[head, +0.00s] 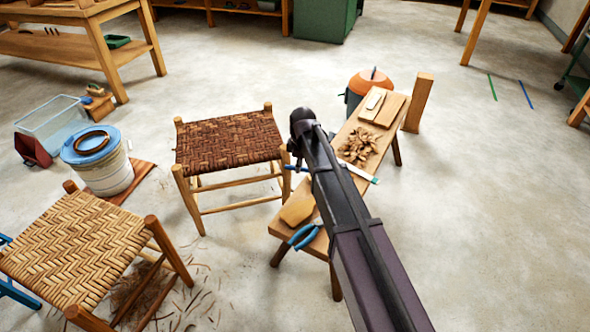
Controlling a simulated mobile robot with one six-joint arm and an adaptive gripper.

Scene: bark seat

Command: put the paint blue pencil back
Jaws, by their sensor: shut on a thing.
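My gripper (298,160) hangs from the end of my arm, between the dark woven stool and the low wooden bench. It is small and dark in this view. A thin blue pencil (289,167) sticks out on its left side, roughly level, and the gripper is shut on it. The pencil's middle is hidden by the gripper. It looks held above the floor, but its height is hard to judge. I cannot make out a holder for the pencil.
The bench (376,142) carries bark shavings (359,147), wood pieces and blue-handled pliers (305,236). A dark woven stool (228,140) stands left of the gripper. A pale woven stool (75,245) and a blue-lidded bucket (105,175) stand farther left. The floor at right is mostly clear.

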